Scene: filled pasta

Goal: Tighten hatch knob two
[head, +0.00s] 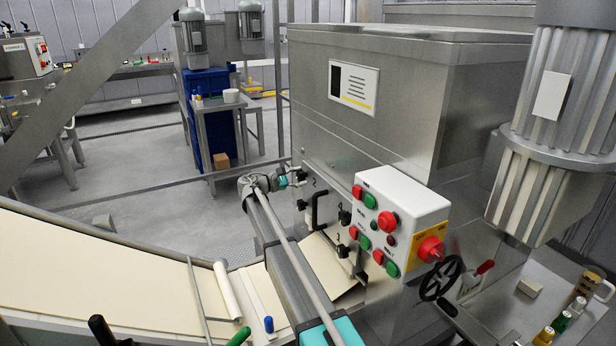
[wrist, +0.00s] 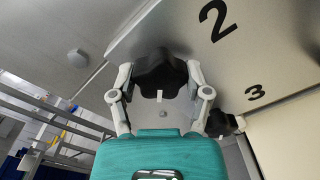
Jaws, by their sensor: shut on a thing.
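Hatch knob two, a black lobed knob (wrist: 160,68), sits between my gripper's two grey fingers in the wrist view, beside the printed black "2" (wrist: 217,20). My gripper (wrist: 160,88) is shut on this knob, one finger on each side. In the head view my gripper (head: 299,178) reaches the grey machine's front next to the "2" (head: 314,183); it largely hides the held knob there. Another black knob (wrist: 222,123) shows near the "3" (wrist: 255,92) in the wrist view. The knob's tightness cannot be told.
A black handle (head: 316,212) and further black knobs (head: 345,217) are on the machine's front. A white control box (head: 400,215) with red and green buttons juts out to the right. A black handwheel (head: 441,278) is below it. A pasta-sheet conveyor (head: 110,270) runs at the left.

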